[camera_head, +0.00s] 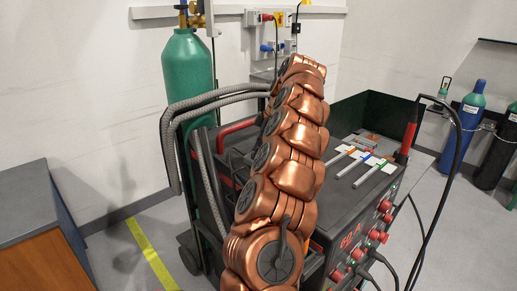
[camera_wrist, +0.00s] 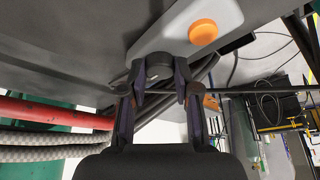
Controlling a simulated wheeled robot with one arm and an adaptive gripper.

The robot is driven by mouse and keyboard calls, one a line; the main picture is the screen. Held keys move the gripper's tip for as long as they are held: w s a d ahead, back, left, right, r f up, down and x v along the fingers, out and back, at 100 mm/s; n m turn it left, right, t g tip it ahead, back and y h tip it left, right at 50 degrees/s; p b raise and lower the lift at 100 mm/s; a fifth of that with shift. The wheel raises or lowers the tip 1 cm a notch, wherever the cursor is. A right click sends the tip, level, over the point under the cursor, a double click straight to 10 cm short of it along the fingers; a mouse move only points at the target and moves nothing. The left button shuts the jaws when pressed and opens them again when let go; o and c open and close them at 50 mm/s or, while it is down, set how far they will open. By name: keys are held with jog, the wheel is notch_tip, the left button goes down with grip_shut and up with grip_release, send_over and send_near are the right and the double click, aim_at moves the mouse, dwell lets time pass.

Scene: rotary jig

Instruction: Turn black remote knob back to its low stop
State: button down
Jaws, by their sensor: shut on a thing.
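In the wrist view, the black remote knob (camera_wrist: 158,66) stands on a light grey remote panel (camera_wrist: 178,38). My gripper (camera_wrist: 160,88) is shut on this knob, with one finger on its left side and one on its right. An orange round button or lamp (camera_wrist: 203,32) sits on the panel to the right of the knob. I cannot see a pointer or scale on the knob, so its angle is unclear. In the head view my own copper-coloured arm covers the middle, and neither the gripper nor the knob shows there.
A black machine (camera_head: 345,205) with red knobs and a display reading "60 A" stands right of my arm. A green gas cylinder (camera_head: 188,75) and grey hoses are at left. A red bar (camera_wrist: 50,112) and hoses run near my gripper's left side. Cables hang at right.

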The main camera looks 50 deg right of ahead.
dwell(0.4)
jog(key=c, duration=0.8)
grip_release()
jog(key=shift+v, duration=1.4)
jog(key=shift+s+d+r, duration=0.1)
jog(key=shift+s+d, duration=0.95)
jog(key=shift+s, duration=0.2)
jog(key=shift+s+d+f, duration=0.1)
jog(key=shift+s+d, duration=0.95)
jog(key=shift+s, duration=0.25)
jog(key=shift+s+d+r, duration=0.1)
jog(key=shift+s+d, duration=0.9)
jog(key=shift+s, duration=0.25)
jog(key=shift+s+d+r, duration=0.1)
jog(key=shift+s+d, duration=0.55)
jog(key=shift+s, duration=0.05)
jog(key=shift+s+d, duration=0.1)
jog(key=shift+s, duration=0.1)
